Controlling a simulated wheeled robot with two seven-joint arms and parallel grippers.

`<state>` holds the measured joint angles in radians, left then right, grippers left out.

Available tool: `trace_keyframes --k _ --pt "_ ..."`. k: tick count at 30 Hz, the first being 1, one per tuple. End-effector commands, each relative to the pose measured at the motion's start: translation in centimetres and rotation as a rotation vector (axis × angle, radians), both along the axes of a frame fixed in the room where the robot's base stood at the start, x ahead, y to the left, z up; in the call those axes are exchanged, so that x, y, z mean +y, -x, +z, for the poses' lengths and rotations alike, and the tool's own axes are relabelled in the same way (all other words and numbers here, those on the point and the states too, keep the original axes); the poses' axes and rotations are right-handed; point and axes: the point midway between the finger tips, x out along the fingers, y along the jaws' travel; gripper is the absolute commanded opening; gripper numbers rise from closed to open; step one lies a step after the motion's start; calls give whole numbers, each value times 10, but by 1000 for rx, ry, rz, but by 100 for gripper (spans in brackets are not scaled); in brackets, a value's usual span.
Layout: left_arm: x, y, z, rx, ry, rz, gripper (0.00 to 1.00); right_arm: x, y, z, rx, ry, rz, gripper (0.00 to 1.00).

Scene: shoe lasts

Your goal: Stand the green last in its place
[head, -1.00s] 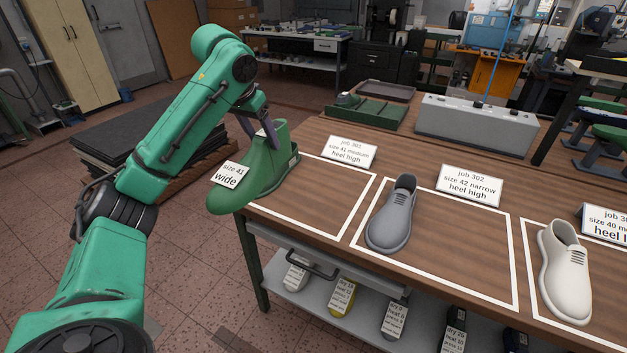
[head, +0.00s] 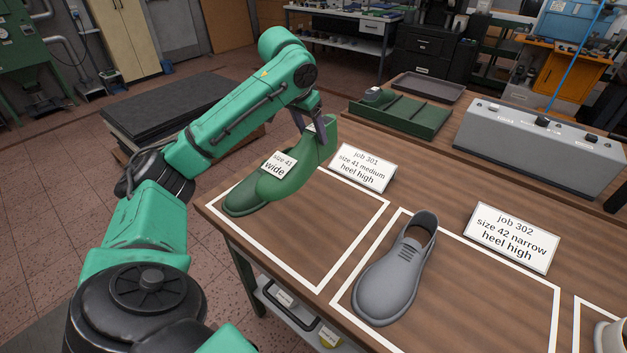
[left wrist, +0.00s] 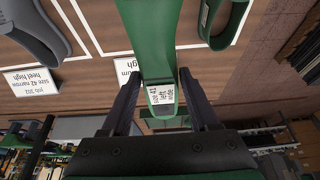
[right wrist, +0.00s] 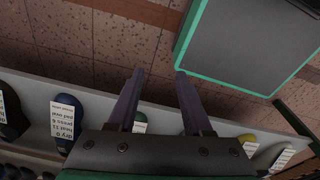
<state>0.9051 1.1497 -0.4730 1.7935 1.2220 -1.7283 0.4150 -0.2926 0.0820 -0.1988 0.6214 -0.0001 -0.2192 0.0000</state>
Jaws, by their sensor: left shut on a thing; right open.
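My left gripper (head: 313,122) is shut on the upper end of the green last (head: 300,172), which hangs tilted, toe toward the lower left. A white tag "size 41 wide" (head: 278,165) shows against it. In the left wrist view the last (left wrist: 150,40) runs up from between the fingers. A darker green shoe (head: 243,200) stands in the white-outlined place (head: 318,286) by the job 301 card (head: 361,169); the last partly hides it. Whether they touch, I cannot tell. My right gripper (right wrist: 160,88) is open and empty, away from the bench top.
A grey shoe (head: 398,270) stands in the neighbouring outline by the job 302 card (head: 510,237). A green tray (head: 420,118) and a grey control box (head: 535,145) stand farther back. The right wrist view shows a shelf (right wrist: 35,90) with several tagged lasts.

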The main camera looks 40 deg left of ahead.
Motion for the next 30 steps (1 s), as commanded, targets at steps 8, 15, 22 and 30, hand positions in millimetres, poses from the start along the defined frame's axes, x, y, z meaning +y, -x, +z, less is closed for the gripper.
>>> trace_keyframes --k 8,15,22,30 --pt "0 0 -82 1 -1 0 0 0 22 -3 35 0 0 50" --pt "0 0 -118 -1 0 -1 0 4 -4 2 -8 -6 1 50" --pt "0 -1 -142 -6 0 0 0 3 4 3 5 -5 1 50" --pt "-1 -1 -143 -1 2 -1 91 3 7 2 11 -4 0 50"
